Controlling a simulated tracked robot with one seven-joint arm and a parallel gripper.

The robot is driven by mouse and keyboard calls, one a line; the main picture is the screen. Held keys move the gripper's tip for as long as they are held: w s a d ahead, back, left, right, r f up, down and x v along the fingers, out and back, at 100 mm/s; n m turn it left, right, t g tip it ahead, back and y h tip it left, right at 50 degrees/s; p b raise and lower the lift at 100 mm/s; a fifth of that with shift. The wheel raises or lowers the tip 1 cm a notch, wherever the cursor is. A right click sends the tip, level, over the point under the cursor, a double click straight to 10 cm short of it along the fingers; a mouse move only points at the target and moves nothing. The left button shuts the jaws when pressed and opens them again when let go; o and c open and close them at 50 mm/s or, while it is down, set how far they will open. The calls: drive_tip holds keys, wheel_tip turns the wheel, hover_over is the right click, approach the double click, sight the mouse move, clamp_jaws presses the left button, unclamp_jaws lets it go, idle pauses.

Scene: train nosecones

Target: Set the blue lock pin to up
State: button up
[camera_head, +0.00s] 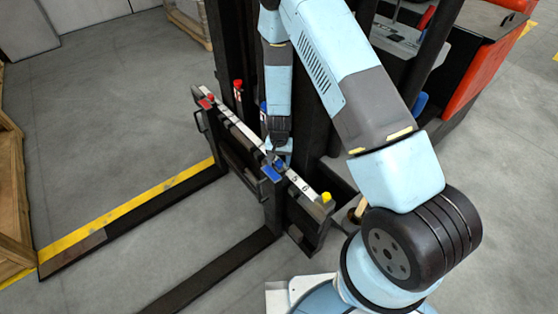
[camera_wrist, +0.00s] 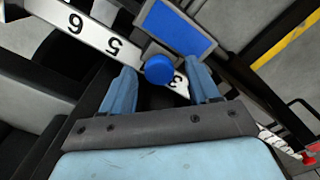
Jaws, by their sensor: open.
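The blue lock pin shows in the wrist view as a round blue knob (camera_wrist: 159,69) beside a blue rectangular plate (camera_wrist: 180,27) on the numbered bar. In the head view the blue plate (camera_head: 271,173) sits on the forklift carriage bar, and my arm partly covers the pin. My gripper (camera_wrist: 161,72) is open, with one finger on each side of the blue knob. I cannot tell whether the fingers touch it. In the head view my gripper (camera_head: 278,155) is over the bar, just behind the blue plate.
The white numbered bar (camera_head: 242,127) runs diagonally across the carriage. Two dark forks (camera_head: 210,275) extend to the lower left. A wooden crate (camera_head: 12,190) stands at the left edge.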

drive_tip(key=shift+f, duration=0.1)
drive_tip(key=shift+c, duration=0.2)
clamp_jaws()
idle(0.4)
